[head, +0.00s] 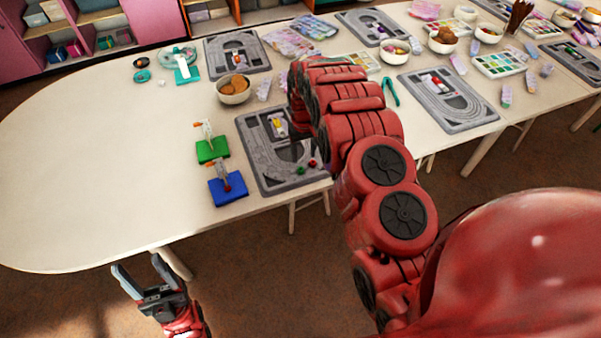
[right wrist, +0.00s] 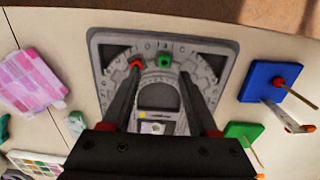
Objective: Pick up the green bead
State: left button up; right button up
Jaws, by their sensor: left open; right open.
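The green bead (head: 301,171) lies on the near end of the grey bead board (head: 262,176), next to a red bead (head: 312,163). In the right wrist view the green bead (right wrist: 164,61) shows between the two fingertips of my right gripper (right wrist: 160,70), slightly beyond them. The red bead (right wrist: 137,62) is at the tip of the left finger there. My right gripper is open and empty above the board; my arm mostly hides it in the head view. My left gripper (head: 138,265) is open and empty, off the table's front edge.
A green block (head: 212,150) and a blue block (head: 228,190), each with a peg-like piece on it, stand left of the board. A bowl of brown items (head: 234,90) is behind. The table's left end is clear.

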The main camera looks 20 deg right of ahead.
aim_at(300, 167)
jog(key=shift+s+f, duration=0.1)
jog(key=shift+f, duration=0.75)
jog(key=shift+w+a+f+p, duration=0.2)
jog(key=shift+f+p, duration=0.2)
jog(key=shift+f, duration=0.3)
jog(key=shift+w+a+f+p, duration=0.15)
jog(key=shift+f+p, duration=0.25)
jog(key=shift+f, duration=0.6)
jog(key=shift+f+b, duration=0.4)
jog(key=shift+f, duration=0.7)
grip_shut()
